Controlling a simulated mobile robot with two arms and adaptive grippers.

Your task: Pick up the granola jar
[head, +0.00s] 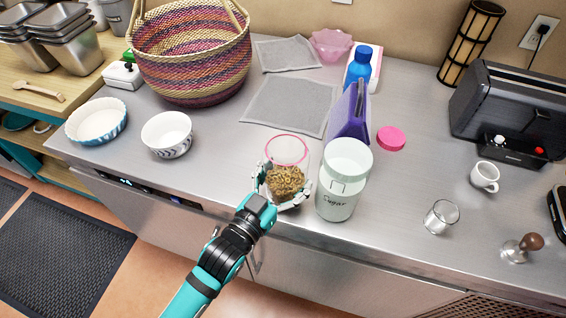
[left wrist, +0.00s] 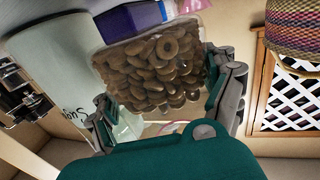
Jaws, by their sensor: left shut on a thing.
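The granola jar (head: 286,180) is a clear jar with a pink rim, open at the top and partly filled with brown cereal. It stands roughly upright near the counter's front edge. My left gripper (head: 283,199) is shut on it, with a finger on each side of its lower part. In the left wrist view the jar (left wrist: 155,70) sits between the two fingers of the gripper (left wrist: 168,105), its cereal pressed against the clear wall. I cannot tell whether its base touches the counter. My right gripper is in neither view.
A white sugar canister (head: 344,180) stands close right of the jar. A pink lid (head: 391,138), a purple box (head: 349,115) and a blue-capped bottle (head: 361,67) are behind. A patterned bowl (head: 167,134) stands left. Counter between bowl and jar is clear.

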